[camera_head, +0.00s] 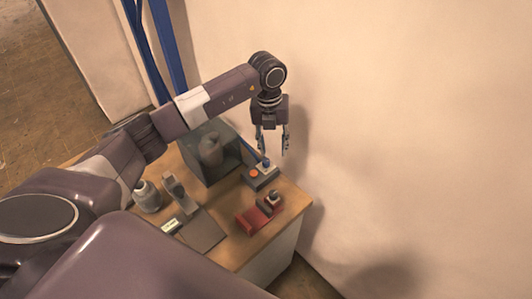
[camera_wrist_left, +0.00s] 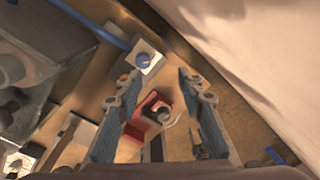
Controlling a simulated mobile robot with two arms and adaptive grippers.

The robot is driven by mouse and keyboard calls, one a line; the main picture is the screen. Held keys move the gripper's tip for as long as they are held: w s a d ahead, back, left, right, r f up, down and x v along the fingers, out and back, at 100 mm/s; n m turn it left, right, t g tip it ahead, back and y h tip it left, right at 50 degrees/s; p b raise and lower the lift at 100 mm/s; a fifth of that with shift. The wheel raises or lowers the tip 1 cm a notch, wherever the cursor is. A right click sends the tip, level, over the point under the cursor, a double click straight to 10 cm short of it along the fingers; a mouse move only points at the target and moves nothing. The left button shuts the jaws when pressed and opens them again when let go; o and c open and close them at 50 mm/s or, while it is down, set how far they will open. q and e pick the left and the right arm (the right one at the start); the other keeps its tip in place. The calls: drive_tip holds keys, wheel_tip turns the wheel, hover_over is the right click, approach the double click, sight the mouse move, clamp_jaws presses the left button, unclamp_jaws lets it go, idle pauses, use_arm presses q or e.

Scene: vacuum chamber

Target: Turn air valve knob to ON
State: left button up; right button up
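The air valve knob (camera_head: 265,164) is a small blue knob on a pale block beside a grey box with an orange button (camera_head: 254,173). In the left wrist view the blue knob (camera_wrist_left: 143,60) shows a light mark on top, and its setting cannot be read. A blue tube (camera_wrist_left: 92,26) runs to the block. My left gripper (camera_head: 271,149) points down above the knob, apart from it. In the left wrist view my left gripper (camera_wrist_left: 160,74) has its fingers spread, with nothing between them. My right gripper is not in view.
A clear chamber (camera_head: 226,165) with a dark object inside stands left of the valve. A red holder (camera_head: 250,221) with a round metal part lies in front. A grey jar (camera_head: 148,197) and dark plate (camera_head: 203,232) are on the wooden table. A wall (camera_head: 410,130) rises close to the right.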

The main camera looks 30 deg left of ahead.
sight(266, 161)
use_arm(q)
drive_tip(key=shift+a+r+y, duration=0.2)
drive_tip(key=shift+a+y, duration=0.1)
drive_tip(key=shift+a, duration=0.65)
drive_tip(key=shift+s+a+f, duration=0.1)
drive_tip(key=shift+a, duration=0.15)
wheel_tip(266, 161, down, 6)
drive_tip(key=p, duration=0.2)
drive_tip(key=shift+p, duration=0.3)
drive_tip(key=shift+d+f, duration=0.1)
drive_tip(key=shift+f, duration=0.55)
drive_tip(key=shift+c, duration=0.2)
clamp_jaws()
